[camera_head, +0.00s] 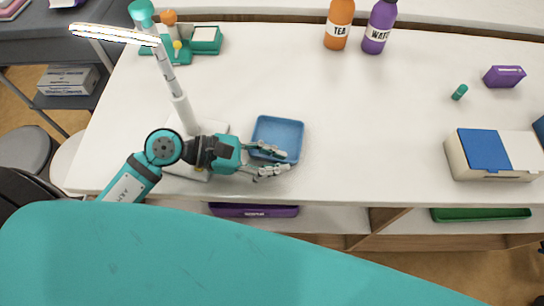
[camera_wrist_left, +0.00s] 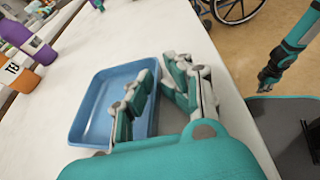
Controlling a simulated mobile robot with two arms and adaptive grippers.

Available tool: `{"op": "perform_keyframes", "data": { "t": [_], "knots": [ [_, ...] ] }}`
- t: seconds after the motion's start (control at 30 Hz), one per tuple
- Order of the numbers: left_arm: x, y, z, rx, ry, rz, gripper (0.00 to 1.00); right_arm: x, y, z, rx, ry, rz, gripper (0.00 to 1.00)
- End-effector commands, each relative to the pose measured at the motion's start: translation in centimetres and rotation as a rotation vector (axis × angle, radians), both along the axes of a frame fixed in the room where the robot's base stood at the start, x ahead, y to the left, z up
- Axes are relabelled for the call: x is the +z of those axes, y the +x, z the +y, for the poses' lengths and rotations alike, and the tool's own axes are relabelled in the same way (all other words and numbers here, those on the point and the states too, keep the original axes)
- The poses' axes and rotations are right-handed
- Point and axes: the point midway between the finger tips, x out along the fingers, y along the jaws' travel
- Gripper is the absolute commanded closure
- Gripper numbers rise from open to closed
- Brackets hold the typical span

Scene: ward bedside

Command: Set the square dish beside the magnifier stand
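The square dish (camera_head: 277,132) is a shallow, empty blue tray lying flat on the white table; it also shows in the left wrist view (camera_wrist_left: 97,108). The magnifier stand (camera_head: 182,108) has a white post, a teal joint and a bright oval head, with a white base left of the dish, partly hidden by my left arm. My left gripper (camera_head: 272,163) is open at the dish's near wall. In the left wrist view, one finger is over the dish and the other outside its rim; contact is unclear. My right gripper (camera_wrist_left: 268,77) is small in the left wrist view, its opening unclear.
An orange tea bottle (camera_head: 339,25) and a purple water bottle (camera_head: 379,27) stand at the back. A blue-and-white box (camera_head: 490,155), a purple box (camera_head: 504,76) and a small green item (camera_head: 459,92) are at right. A teal caddy (camera_head: 205,42) stands behind the stand. The table's middle is clear.

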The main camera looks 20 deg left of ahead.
Motion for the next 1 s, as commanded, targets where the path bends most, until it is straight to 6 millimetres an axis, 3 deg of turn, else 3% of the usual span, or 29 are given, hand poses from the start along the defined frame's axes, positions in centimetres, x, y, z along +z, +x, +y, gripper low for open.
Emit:
{"op": "perform_keyframes", "data": {
  "t": [0.03, 0.07, 0.53, 1.0],
  "knots": [
    [-1.9, -0.3, 0.5, -0.001, 0.035, 0.029, 0.71, -0.2, 0.0, 0.1, 0.0, 0.001, 0.0, 1.0],
    [-1.9, -0.3, 0.6, -0.001, 0.035, 0.029, 0.67, -0.2, 0.0, 0.1, 0.0, 0.001, 0.0, 1.0],
    [-1.8, -0.3, 0.9, 0.002, 0.038, 0.027, 0.67, -0.2, 0.0, -0.7, 0.002, -0.008, 0.0, 1.0],
    [1.7, -2.4, 5.6, 0.002, 0.019, 0.01, 0.67, -0.1, 0.0, -0.4, 0.001, -0.004, 0.0, 1.0]
  ]
}}
